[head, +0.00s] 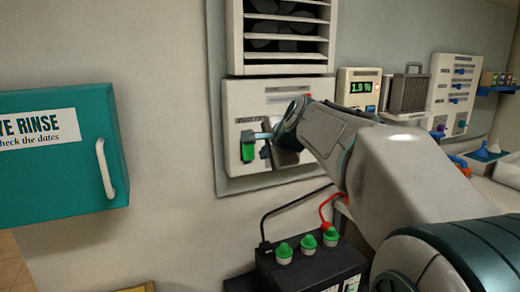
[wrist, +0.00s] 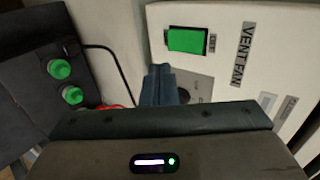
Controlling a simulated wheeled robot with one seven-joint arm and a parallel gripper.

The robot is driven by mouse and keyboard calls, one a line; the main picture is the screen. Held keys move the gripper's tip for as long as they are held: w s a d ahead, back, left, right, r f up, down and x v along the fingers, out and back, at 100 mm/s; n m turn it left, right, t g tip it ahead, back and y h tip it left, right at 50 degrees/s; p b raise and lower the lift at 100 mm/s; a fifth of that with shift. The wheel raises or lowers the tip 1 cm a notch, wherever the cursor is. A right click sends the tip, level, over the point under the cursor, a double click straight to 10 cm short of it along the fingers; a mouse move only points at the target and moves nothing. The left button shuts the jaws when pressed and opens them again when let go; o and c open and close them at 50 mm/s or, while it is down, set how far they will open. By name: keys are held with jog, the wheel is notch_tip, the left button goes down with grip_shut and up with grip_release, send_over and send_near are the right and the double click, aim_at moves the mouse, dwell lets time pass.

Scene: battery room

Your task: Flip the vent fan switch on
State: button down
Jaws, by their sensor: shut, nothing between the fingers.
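The vent fan switch (head: 247,151) is a green rocker on a white wall panel (head: 240,97) below the louvred vent. In the wrist view the green rocker (wrist: 187,40) sits beside the label "VENT FAN" (wrist: 242,52). My gripper (head: 262,137) is shut and empty, right at the switch from the right side. In the wrist view the closed fingertips of my gripper (wrist: 160,70) are just below and left of the rocker. I cannot tell whether they touch the panel. My fingers hide part of the panel around the switch.
A black battery (head: 305,270) with green caps and black and red cables stands below the panel. A teal eye rinse cabinet (head: 60,190) with a white handle is at the left. A green-display meter (head: 358,87) stands right of the vent. Bare wall lies between cabinet and panel.

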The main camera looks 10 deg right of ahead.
aim_at(249, 152)
jog(key=x, duration=0.5)
jog(key=r+x, duration=0.1)
jog(key=x, duration=0.1)
jog(key=shift+w+a+f+p, duration=0.1)
jog(key=shift+w+a+p, duration=0.1)
jog(key=shift+w+p, duration=0.3)
jog(key=shift+w+a+f, duration=0.15)
jog(key=shift+w, duration=0.6)
jog(key=shift+w+a+f+b, duration=0.15)
jog(key=shift+f+b, duration=0.1)
jog(key=shift+b, duration=0.45)
jog(key=shift+d+r, duration=0.2)
jog(key=shift+d, duration=0.1)
jog(key=shift+a+r, duration=0.1)
jog(key=shift+a, duration=0.1)
jog(key=shift+r+p, duration=0.8)
jog(key=shift+r, duration=0.05)
jog(key=shift+f, duration=0.1)
